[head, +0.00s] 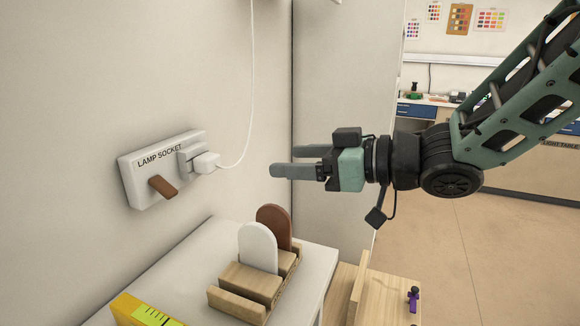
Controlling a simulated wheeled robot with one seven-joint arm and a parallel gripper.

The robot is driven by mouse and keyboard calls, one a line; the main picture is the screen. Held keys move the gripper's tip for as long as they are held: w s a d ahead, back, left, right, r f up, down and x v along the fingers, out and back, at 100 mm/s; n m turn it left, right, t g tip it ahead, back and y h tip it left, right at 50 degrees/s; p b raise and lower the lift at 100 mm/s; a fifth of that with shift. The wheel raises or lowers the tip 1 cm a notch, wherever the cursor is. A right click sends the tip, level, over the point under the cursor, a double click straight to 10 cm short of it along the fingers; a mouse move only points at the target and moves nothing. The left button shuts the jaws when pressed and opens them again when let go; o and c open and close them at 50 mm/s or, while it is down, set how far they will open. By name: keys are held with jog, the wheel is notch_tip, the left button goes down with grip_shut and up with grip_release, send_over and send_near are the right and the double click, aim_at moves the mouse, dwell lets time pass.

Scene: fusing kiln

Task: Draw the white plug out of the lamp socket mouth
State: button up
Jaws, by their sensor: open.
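The white plug (207,162) sits in the mouth of the lamp socket (138,183), a white wall box labelled LAMP SOCKET. A white cord (251,80) runs from the plug up the wall. A brown switch lever (162,187) sticks out of the box to the left of the plug. My gripper (283,161) is open and empty, with its fingers pointing left. It is to the right of the plug and apart from it.
Below the socket, a white surface (305,262) holds a wooden rack (238,302) with a white rounded panel (258,248) and a brown one (274,223). A yellow-green item (145,312) lies at its front left. A wooden stand (373,298) is at lower right.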

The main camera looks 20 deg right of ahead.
aim_at(214, 159)
jog(key=p+x, duration=0.2)
jog(key=x, duration=0.1)
jog(key=shift+a+r, duration=0.1)
jog(key=shift+r, duration=0.25)
jog(key=p, duration=0.2)
jog(key=shift+w+a+r+p, duration=0.2)
jog(key=shift+w+p, duration=0.05)
jog(key=shift+p, duration=0.1)
jog(key=shift+w+a+p, duration=0.2)
jog(key=shift+a+p, duration=0.05)
jog(key=shift+p, duration=0.8)
jog(key=p, duration=0.2)
jog(key=a+p, duration=0.1)
jog(key=p, duration=0.2)
jog(key=shift+w+f, duration=0.3)
jog(key=shift+f, duration=0.05)
jog(key=x, duration=0.4)
jog(key=p+x, duration=0.1)
jog(key=x, duration=0.3)
jog(key=p+x, duration=0.1)
jog(key=x, duration=0.2)
jog(key=shift+w+a+f, duration=0.15)
jog(key=shift+a+f, duration=0.15)
jog(key=shift+a, duration=0.05)
jog(key=shift+c, duration=0.3)
jog(key=c, duration=1)
